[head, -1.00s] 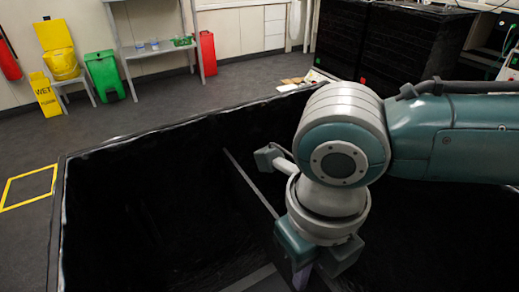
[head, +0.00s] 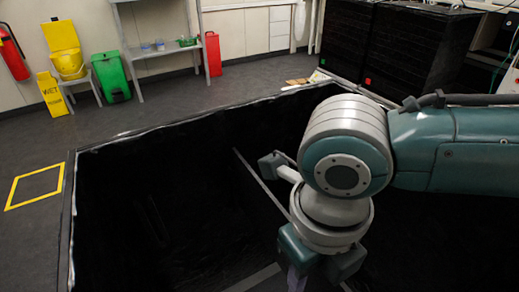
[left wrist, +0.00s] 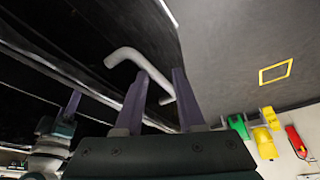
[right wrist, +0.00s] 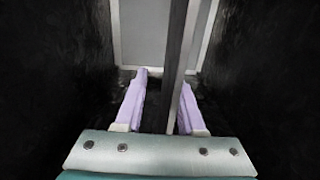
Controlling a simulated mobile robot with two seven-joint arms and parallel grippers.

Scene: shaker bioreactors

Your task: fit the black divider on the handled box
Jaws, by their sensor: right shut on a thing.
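The handled box (head: 165,128) is a large black open box filling the lower head view. The black divider (head: 262,197) stands inside it as a thin upright panel with a grey top edge. My right gripper (head: 296,278) reaches down into the box. In the right wrist view its purple fingers (right wrist: 163,85) are shut on the divider (right wrist: 181,45), seen edge-on between them. My left gripper (left wrist: 161,75) shows only in its own wrist view, open, with a bent grey handle (left wrist: 125,55) just beyond its fingertips. The divider's lower edge is hidden.
Dark stacked crates (head: 420,45) stand behind the box at the right. A grey shelf (head: 155,52), a green bin (head: 111,76) and a yellow wet-floor sign (head: 53,93) stand by the wall. Grey floor left of the box is clear, with a yellow marked square (head: 35,187).

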